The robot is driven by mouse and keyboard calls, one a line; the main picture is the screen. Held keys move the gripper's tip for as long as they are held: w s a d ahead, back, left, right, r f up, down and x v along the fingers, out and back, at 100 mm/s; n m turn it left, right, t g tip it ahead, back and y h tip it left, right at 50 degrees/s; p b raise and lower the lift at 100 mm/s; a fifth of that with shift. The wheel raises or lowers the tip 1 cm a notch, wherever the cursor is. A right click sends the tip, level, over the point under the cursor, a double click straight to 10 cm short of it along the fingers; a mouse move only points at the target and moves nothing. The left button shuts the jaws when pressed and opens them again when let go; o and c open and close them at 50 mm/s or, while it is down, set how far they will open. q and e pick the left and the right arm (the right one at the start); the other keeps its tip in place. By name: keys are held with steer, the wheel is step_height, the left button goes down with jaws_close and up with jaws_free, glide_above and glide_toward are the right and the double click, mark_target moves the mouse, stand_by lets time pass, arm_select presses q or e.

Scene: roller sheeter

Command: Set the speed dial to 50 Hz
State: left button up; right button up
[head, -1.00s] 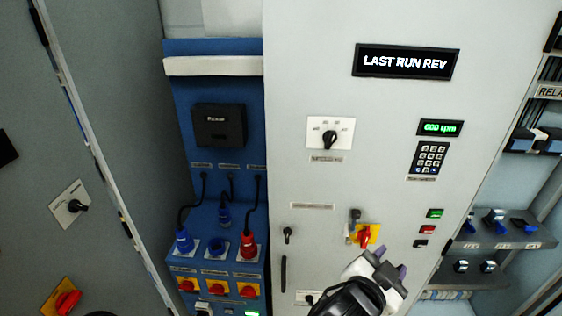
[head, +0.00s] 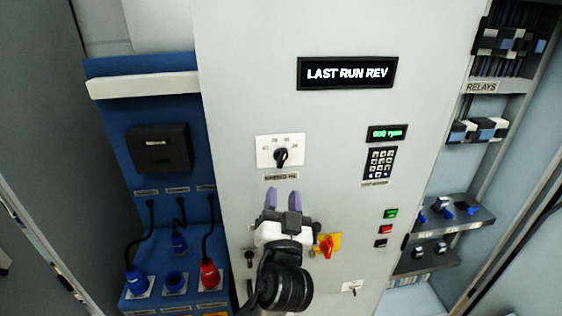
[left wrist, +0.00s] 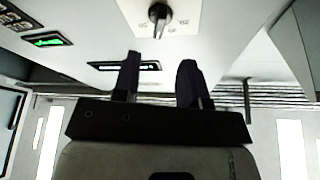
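The speed dial is a black knob (head: 281,156) on a white square plate (head: 263,152) with small marks around it, on the grey cabinet front. The marks are too small to read surely. The knob also shows at the top of the left wrist view (left wrist: 158,14). My left gripper (head: 283,196) is below the dial in the head view, its two purple fingers pointing up towards it. The fingers are spread and empty, apart from the knob, in the left wrist view (left wrist: 160,75). My right gripper is not in view.
A red switch on a yellow plate (head: 328,245) is beside my left gripper. A keypad (head: 380,163), a green "600 rpm" display (head: 387,133) and a "LAST RUN REV" sign (head: 347,73) are on the cabinet. Blue sockets with cables stand left; relay shelves (head: 450,225) stand right.

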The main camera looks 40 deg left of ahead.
mark_target(282, 163)
arm_select(q)
steer(key=p+x, duration=0.2)
steer(key=x, duration=0.6)
steer(key=shift+w+a, duration=0.15)
steer(key=shift+a, duration=0.05)
jaws_close()
